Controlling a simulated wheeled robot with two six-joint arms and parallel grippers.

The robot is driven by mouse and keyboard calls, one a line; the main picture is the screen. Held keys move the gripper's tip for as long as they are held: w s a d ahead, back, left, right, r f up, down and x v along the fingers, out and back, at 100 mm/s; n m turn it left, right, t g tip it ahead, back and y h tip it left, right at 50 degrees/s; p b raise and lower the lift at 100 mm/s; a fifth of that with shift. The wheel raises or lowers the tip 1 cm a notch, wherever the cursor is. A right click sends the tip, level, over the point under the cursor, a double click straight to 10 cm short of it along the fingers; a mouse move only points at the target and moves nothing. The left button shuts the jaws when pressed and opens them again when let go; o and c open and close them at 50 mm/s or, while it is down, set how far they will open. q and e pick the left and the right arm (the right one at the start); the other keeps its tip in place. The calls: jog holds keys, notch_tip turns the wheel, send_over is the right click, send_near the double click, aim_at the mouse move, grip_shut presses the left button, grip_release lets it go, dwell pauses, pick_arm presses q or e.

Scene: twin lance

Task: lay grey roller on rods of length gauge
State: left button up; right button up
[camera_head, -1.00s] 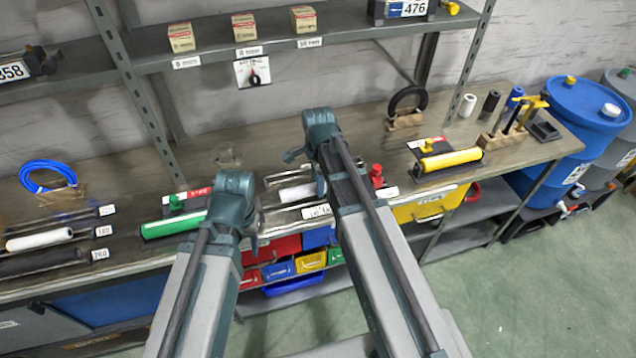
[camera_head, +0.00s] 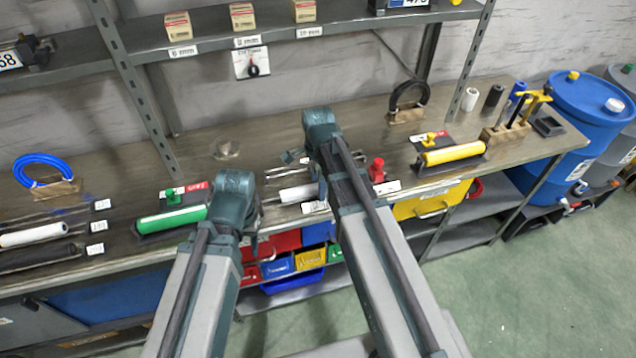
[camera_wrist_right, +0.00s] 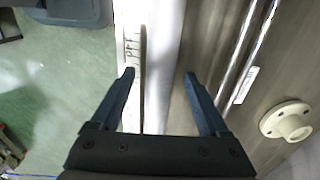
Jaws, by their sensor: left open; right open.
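A pale grey roller (camera_head: 297,193) lies near the front edge of the bench, between my two arms. In the right wrist view the roller (camera_wrist_right: 165,60) runs between the open fingers of my right gripper (camera_wrist_right: 158,75), unheld. Thin bright rods (camera_head: 284,174) lie just behind it, also at the right of the wrist view (camera_wrist_right: 262,40). Tagged rods (camera_head: 50,215) at the far left carry a white roller (camera_head: 33,235) and a black roller (camera_head: 35,257); I cannot tell which rods are the length gauge. My left gripper (camera_head: 248,222) is open and empty beside a green roller (camera_head: 171,220).
A yellow roller (camera_head: 453,155) on a dark stand is to the right, near a red knobbed part (camera_head: 377,170). A blue cable coil (camera_head: 42,168) stands at the back left. A shelf post (camera_head: 140,85) rises behind the bench. The bench's middle back is mostly clear.

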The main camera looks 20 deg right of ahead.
notch_tip(320, 180, up, 14)
jog(key=p, duration=1.4)
jog(key=shift+f, duration=0.15)
jog(key=s+a+f+n+b, duration=0.4)
jog(key=s+n, duration=0.3)
jog(key=n, duration=0.3)
jog(key=s+a+f+n+h+b, duration=0.1)
jog(key=s+a+f+n+b, duration=0.2)
jog(key=s+a+n, duration=0.3)
jog(key=s+n+b, duration=0.1)
jog(key=s+n, duration=0.1)
jog(key=n, duration=0.3)
jog(key=shift+a+f, duration=0.25)
jog(key=shift+f, duration=0.15)
